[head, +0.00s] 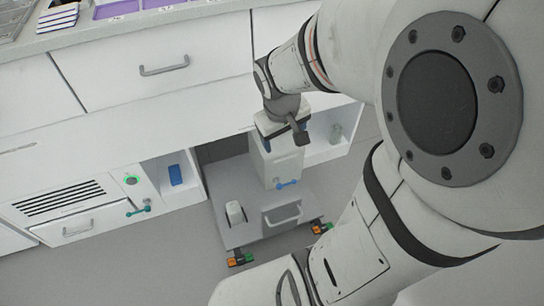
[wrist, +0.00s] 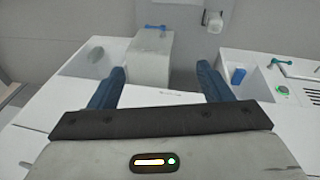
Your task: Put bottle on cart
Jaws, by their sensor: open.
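The bottle (head: 275,162) is a pale grey, box-like container with a blue tap low on its front. It appears upright on the back part of the low grey cart (head: 238,238), though its base contact is hard to make out. In the wrist view the bottle (wrist: 149,54) lies just beyond and between the fingertips, with its blue tap at the far end. My gripper (head: 282,128) is at the bottle's upper end in the head view. In the wrist view my gripper (wrist: 160,74) has its two blue fingers spread wide, with gaps to the bottle.
A small white container (head: 235,212) stands on the cart's left side. A cabinet with a blue item (head: 175,175) is left of the cart; an open shelf holding a clear vessel (head: 336,134) is right. The drawer counter (head: 150,65) overhangs behind. Floor in front is clear.

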